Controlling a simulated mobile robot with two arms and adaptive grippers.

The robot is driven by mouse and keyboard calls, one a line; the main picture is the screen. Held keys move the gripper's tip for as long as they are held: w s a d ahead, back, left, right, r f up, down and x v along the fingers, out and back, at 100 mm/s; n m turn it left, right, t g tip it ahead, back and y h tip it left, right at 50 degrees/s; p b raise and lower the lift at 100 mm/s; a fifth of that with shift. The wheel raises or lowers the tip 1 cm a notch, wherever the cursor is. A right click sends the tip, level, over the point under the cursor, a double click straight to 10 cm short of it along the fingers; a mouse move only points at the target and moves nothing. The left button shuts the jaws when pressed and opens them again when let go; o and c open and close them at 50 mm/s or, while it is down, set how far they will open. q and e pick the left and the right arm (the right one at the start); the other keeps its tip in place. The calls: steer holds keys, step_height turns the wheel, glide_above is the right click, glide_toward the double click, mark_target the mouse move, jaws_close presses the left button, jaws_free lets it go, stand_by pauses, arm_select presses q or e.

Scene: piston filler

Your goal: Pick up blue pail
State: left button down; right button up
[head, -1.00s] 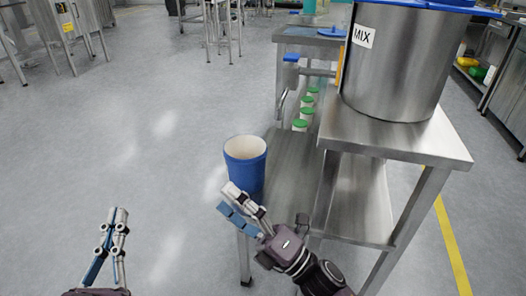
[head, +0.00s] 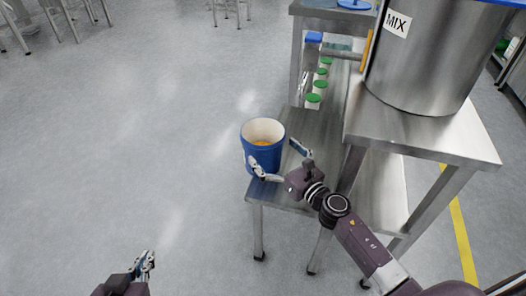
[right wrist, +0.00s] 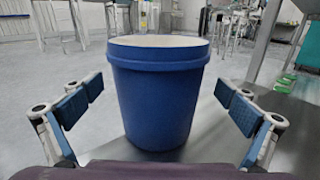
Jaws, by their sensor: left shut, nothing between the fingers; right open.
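The blue pail (head: 262,152) stands upright near the left end of a low metal shelf in the head view. Its pale inside shows, with something yellow-orange at the bottom. My right gripper (head: 281,161) is open at the pail's near right side, its fingers spread to either side. In the right wrist view the pail (right wrist: 160,95) stands upright between the open fingers (right wrist: 160,112), with a gap on each side. My left gripper (head: 149,262) is shut and empty over the floor at the lower left, far from the pail.
A metal table (head: 440,138) right of the pail bears a large steel pot (head: 425,65) labelled MIX. Several green-capped jars (head: 320,84) stand in a row behind the pail. The floor (head: 130,130) to the left is clear.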

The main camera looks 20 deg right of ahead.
mark_target(252, 129)
steer(key=x, duration=0.4)
steer(key=shift+w+a+r, duration=0.25)
steer(key=shift+w+a, duration=0.05)
steer(key=shift+w, duration=0.05)
steer(key=c, duration=1.5)
steer(key=shift+r, duration=0.15)
steer(key=shift+c, duration=0.8)
steer(key=shift+r, duration=0.1)
